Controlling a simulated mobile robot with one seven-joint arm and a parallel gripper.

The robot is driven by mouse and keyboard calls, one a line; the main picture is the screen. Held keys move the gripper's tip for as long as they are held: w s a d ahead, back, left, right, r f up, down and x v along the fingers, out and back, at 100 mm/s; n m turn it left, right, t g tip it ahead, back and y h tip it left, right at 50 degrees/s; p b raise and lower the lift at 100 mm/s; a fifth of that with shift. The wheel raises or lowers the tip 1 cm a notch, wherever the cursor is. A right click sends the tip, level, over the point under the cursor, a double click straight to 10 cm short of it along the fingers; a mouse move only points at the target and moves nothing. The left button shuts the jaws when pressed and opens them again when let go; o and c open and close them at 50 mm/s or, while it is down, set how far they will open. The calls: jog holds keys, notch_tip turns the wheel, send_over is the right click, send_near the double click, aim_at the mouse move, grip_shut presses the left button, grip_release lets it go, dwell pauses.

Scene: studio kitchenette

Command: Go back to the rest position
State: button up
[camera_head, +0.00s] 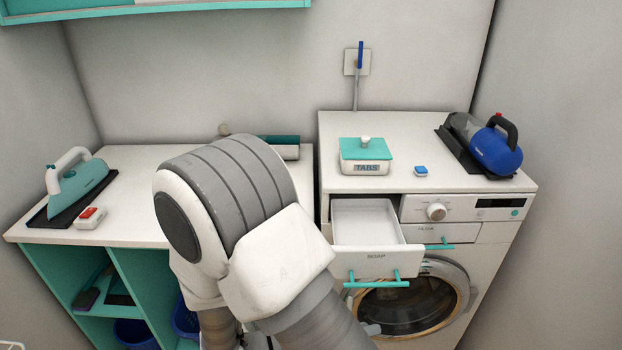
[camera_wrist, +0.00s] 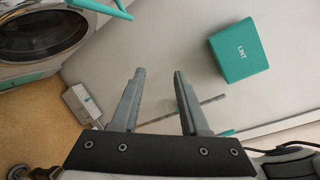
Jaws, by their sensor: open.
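My gripper (camera_wrist: 158,85) is open in the wrist view, with its two fingers apart and nothing between them. It points toward a pale surface with a teal box marked LINT (camera_wrist: 238,52) beyond the fingertips, to the right. In the head view my arm fills the middle foreground in front of the counter, and the gripper itself is hidden behind or below it.
The SOAP drawer (camera_head: 377,263) of the washing machine (camera_head: 488,262) is pulled out, to the right of my arm. A TABS box (camera_head: 364,155), a small blue block (camera_head: 421,171) and a blue handheld vacuum (camera_head: 492,150) stand on top. An iron (camera_head: 75,185) and a red-and-white block (camera_head: 90,218) are on the left counter (camera_head: 130,160).

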jog(key=s+d+r+m+y, duration=0.2)
jog(key=r+m+y, duration=0.6)
jog(key=m, duration=0.8)
jog(key=s+d+r+m+y, duration=0.3)
jog(key=r+m+y, duration=0.4)
jog(key=m, duration=0.9)
notch_tip(320, 180, up, 3)
jog(key=shift+d+r+y, duration=0.1)
jog(key=shift+d+y, duration=0.3)
